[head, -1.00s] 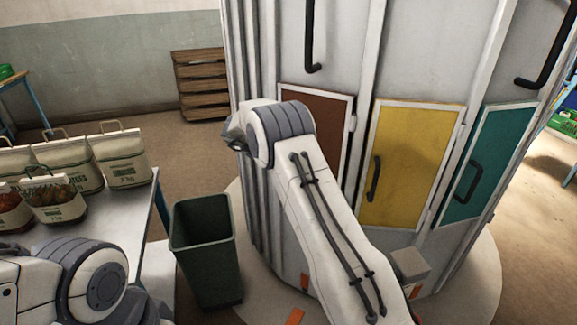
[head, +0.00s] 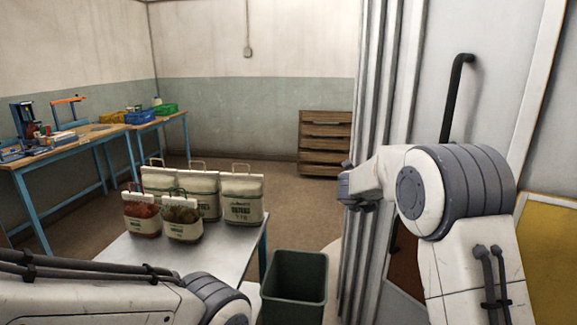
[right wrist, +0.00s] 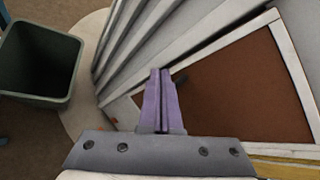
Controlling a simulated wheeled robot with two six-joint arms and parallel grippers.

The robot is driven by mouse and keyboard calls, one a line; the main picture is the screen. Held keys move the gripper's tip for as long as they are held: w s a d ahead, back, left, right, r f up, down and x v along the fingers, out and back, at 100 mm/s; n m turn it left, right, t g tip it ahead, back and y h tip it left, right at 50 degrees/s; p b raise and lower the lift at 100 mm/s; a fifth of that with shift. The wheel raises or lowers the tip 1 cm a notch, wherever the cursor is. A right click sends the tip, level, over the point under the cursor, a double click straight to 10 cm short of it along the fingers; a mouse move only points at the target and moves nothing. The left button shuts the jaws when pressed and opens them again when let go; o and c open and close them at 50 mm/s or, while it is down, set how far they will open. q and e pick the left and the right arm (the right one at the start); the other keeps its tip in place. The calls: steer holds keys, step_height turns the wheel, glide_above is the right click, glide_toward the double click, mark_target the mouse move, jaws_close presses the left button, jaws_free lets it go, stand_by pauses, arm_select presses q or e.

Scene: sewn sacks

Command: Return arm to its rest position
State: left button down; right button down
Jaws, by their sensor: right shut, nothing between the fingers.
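My right arm (head: 450,200) is raised at the right of the head view, in front of the grey cabinet (head: 375,120). Its wrist end points left, and the fingers cannot be made out there. In the right wrist view my right gripper (right wrist: 160,100) has its purple fingers together with nothing between them. They are in front of the cabinet's ribbed side and brown door (right wrist: 235,95); I cannot tell the gap. My left arm (head: 90,290) lies low across the bottom left of the head view. Its gripper is out of view.
Several sewn sacks (head: 242,198) stand on a metal table (head: 150,255). A dark green bin (head: 294,285) stands between table and cabinet, and shows in the right wrist view (right wrist: 38,62). A wooden crate stack (head: 325,142) and blue-legged benches (head: 100,135) are farther back.

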steer(key=s+a+f+n+y, duration=0.25)
steer(key=s+a+n, duration=0.2)
steer(key=n, duration=0.55)
steer(key=s+a+f+n+y, duration=0.25)
steer(key=s+n, duration=0.35)
steer(key=n, duration=0.4)
steer(key=s+f+n+g+y, duration=0.1)
steer(key=s+f+n+g, duration=0.3)
steer(key=s+n, duration=0.6)
steer(key=s+f+n+g, duration=0.35)
steer(key=s+n, duration=0.25)
steer(key=s, duration=0.8)
steer(key=s+a+r+n+g+p, duration=0.1)
steer(key=s+a+r+n, duration=0.2)
steer(key=s+a, duration=0.3)
steer(key=s+a+r+n+g+y+p, duration=0.1)
steer(key=s+a+r+n+p, duration=0.1)
steer(key=s+a+r, duration=0.3)
steer(key=s+a+n, duration=0.1)
steer(key=s+a, duration=0.1)
steer(key=a, duration=0.1)
steer(key=shift+s+r+n, duration=0.2)
steer(key=shift+r+n, duration=0.05)
steer(key=shift+n, duration=0.15)
